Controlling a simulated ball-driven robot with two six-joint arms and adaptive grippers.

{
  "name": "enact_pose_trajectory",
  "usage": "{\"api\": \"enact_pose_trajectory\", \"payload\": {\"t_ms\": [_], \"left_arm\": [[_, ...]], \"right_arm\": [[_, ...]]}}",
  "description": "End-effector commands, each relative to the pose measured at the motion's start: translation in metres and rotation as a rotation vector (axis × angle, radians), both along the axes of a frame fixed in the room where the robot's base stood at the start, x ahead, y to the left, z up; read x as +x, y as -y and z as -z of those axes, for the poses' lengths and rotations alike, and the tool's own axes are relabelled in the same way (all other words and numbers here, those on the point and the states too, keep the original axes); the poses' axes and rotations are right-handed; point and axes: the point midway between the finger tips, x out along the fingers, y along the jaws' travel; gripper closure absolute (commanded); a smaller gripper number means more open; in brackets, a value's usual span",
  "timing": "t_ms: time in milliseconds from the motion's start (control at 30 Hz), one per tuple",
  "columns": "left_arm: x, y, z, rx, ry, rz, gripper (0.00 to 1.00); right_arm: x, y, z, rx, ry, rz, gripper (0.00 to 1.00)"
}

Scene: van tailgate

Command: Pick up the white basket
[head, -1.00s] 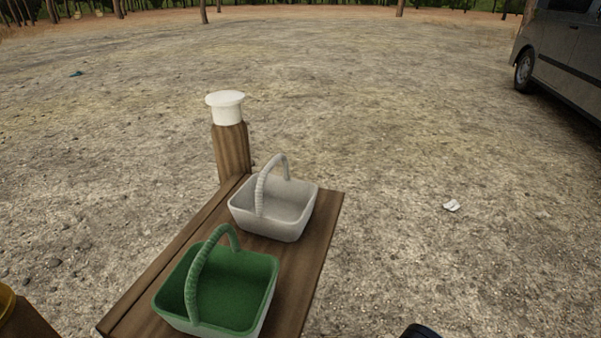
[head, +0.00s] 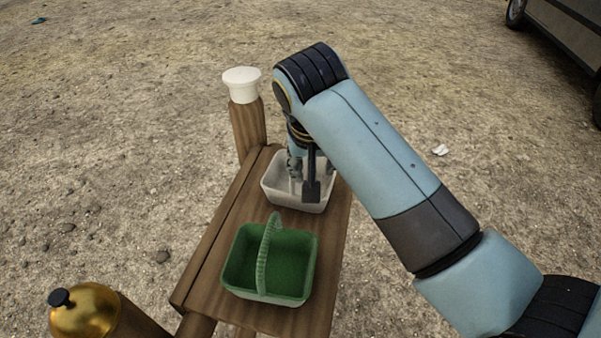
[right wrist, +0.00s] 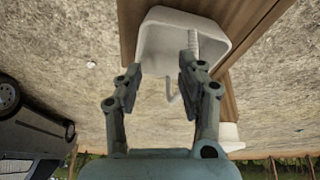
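The white basket (head: 283,194) stands on the far end of the wooden bench, behind a green basket. My right arm comes in from the right and its gripper (head: 305,184) points down over the white basket, covering much of it in the head view. In the right wrist view the fingers (right wrist: 160,68) are spread apart, with the basket (right wrist: 168,42) beyond them. The white handle (right wrist: 173,88) shows between the fingers, closer to the right one. Whether a finger touches it I cannot tell. My left gripper is not in view.
The green basket (head: 236,270) stands nearer on the bench (head: 222,238). A post with a white cap (head: 242,84) rises at the bench's far left corner. A golden pot (head: 86,312) is at the lower left. A van (head: 563,30) stands far right. Gravel ground around is open.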

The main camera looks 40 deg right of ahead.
Motion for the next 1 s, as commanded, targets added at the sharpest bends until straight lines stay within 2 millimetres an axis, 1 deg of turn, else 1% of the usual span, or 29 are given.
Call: {"api": "enact_pose_trajectory", "payload": {"t_ms": [33, 100, 200, 267, 367, 500, 767, 900, 1000], "left_arm": [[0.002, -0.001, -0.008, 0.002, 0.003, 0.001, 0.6], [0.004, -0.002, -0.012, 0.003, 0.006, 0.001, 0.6], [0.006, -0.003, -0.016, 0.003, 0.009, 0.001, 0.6], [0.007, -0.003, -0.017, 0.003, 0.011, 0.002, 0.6], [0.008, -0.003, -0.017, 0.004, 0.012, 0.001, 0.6], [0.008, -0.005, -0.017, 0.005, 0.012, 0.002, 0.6], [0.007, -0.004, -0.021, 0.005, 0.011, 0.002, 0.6], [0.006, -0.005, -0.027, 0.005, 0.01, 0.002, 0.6], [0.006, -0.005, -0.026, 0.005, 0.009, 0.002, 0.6]], "right_arm": [[0.019, -0.005, -0.023, 0.008, 0.022, 0.064, 0.61], [0.037, -0.009, -0.043, 0.014, 0.04, 0.15, 0.61], [0.053, -0.012, -0.062, 0.018, 0.056, 0.236, 0.61], [0.057, -0.012, -0.063, 0.017, 0.059, 0.261, 0.61], [0.062, -0.007, -0.052, 0.017, 0.06, 0.276, 0.61], [0.067, 0.0, -0.03, 0.017, 0.061, 0.274, 0.61], [0.071, 0.01, -0.008, 0.018, 0.06, 0.273, 0.61], [0.072, 0.022, 0.011, 0.018, 0.06, 0.272, 0.61], [0.076, 0.025, 0.024, 0.019, 0.061, 0.273, 0.61]]}}
